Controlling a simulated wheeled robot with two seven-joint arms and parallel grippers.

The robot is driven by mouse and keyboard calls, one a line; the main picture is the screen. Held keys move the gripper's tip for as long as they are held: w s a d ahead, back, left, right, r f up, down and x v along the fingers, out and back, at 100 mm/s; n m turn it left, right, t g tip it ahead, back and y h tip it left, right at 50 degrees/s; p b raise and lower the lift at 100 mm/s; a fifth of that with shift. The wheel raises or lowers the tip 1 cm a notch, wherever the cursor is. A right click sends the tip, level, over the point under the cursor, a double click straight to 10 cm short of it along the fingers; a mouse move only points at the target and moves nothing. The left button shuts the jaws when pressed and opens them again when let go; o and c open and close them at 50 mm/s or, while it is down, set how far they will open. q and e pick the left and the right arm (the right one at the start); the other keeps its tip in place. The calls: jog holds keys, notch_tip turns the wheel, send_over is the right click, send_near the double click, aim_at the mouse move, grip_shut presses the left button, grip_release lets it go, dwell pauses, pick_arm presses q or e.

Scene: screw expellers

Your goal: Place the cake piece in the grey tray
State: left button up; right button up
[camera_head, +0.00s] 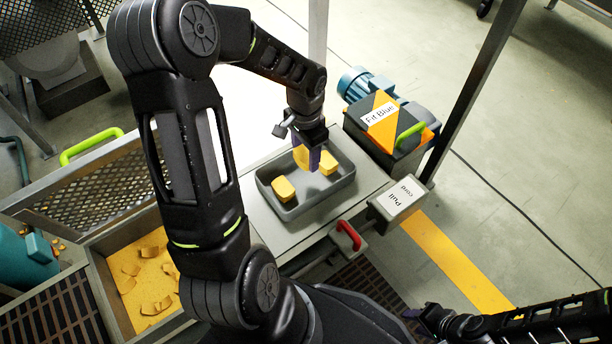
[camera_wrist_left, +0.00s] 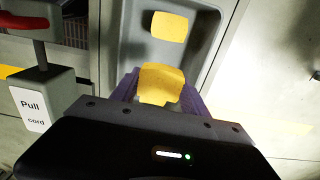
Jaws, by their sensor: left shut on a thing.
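The grey tray (camera_head: 312,203) stands on the bench in the middle of the head view. Two yellow cake pieces lie in it, one at the left (camera_head: 284,189) and one at the right (camera_head: 328,163). My left gripper (camera_head: 313,160) points down over the tray's far part, its purple fingers shut on another yellow cake piece (camera_head: 301,156). In the left wrist view this held piece (camera_wrist_left: 160,83) sits between the fingers, with a piece in the tray (camera_wrist_left: 169,27) beyond it. Its exact height above the tray floor is hard to tell. My right gripper (camera_head: 432,318) is at the lower right, its fingers unclear.
A machine with a "Fit Blue" label (camera_head: 380,117) stands right of the tray. A "Pull cord" box (camera_head: 397,198) and a red handle (camera_head: 349,235) are at the bench's front edge. A bin with yellow flakes (camera_head: 150,275) is at the lower left.

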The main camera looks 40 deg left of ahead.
pick_arm(q)
jog(key=b, duration=0.1)
send_over(306, 180)
notch_tip(306, 180, down, 5)
jog(key=shift+r, duration=0.15)
jog(key=shift+f+b, duration=0.95)
jog(key=shift+f, duration=0.9)
jog(key=shift+f, duration=0.15)
jog(key=o, duration=1.3)
jog(key=shift+o, duration=0.2)
